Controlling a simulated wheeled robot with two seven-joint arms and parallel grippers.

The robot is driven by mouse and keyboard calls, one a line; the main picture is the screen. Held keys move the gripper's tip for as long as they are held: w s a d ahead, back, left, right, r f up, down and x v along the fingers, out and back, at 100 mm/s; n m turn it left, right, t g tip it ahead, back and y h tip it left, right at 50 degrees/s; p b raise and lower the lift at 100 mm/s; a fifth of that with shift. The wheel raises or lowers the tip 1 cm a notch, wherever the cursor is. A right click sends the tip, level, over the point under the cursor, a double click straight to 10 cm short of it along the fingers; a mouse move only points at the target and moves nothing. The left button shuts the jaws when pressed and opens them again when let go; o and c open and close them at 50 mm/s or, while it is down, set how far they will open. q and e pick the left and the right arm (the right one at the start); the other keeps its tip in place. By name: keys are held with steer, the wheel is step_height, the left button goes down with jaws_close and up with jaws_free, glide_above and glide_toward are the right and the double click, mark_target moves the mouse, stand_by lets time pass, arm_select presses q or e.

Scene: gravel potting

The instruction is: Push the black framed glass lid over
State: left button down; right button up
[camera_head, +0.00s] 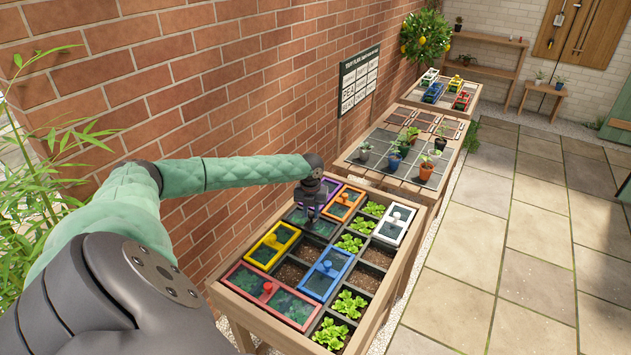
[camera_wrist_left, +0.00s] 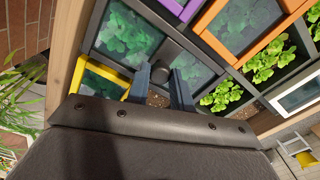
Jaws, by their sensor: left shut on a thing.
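The black framed glass lid (camera_head: 322,228) lies on the near table's planter grid, partly hidden under my left gripper. In the left wrist view its dark glass (camera_wrist_left: 128,34) shows leaves beneath it, and its black knob (camera_wrist_left: 162,72) stands between my fingers. My left gripper (camera_head: 310,214) reaches down onto the lid and is shut on the knob; it also shows in the left wrist view (camera_wrist_left: 165,78). The exact contact of the fingertips is partly hidden. My right gripper is in neither view.
Around the black lid lie a yellow lid (camera_head: 258,256), an orange lid (camera_head: 344,211), a blue lid (camera_head: 316,291), a red lid (camera_head: 245,279) and a white lid (camera_head: 389,239). Open cells hold lettuce (camera_head: 349,243) or bare soil (camera_head: 290,274). A brick wall (camera_head: 190,90) runs along the left.

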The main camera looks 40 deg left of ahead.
mark_target(310, 213)
arm_select(q)
steer(key=shift+a+r, duration=0.1)
steer(key=shift+a, duration=0.1)
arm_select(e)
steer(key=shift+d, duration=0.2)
arm_select(q)
steer(key=c, duration=1.6)
jaws_free()
steer(key=o, duration=0.4)
steer(key=shift+a, duration=0.1)
steer(key=shift+c, duration=0.2)
steer(key=shift+o, duration=0.2)
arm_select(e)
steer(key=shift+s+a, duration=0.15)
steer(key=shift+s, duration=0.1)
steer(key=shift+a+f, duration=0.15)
arm_select(q)
steer(key=shift+r, duration=0.2)
step_height(310, 213, up, 6)
steer(key=b, duration=0.3)
steer(key=shift+r, duration=0.6)
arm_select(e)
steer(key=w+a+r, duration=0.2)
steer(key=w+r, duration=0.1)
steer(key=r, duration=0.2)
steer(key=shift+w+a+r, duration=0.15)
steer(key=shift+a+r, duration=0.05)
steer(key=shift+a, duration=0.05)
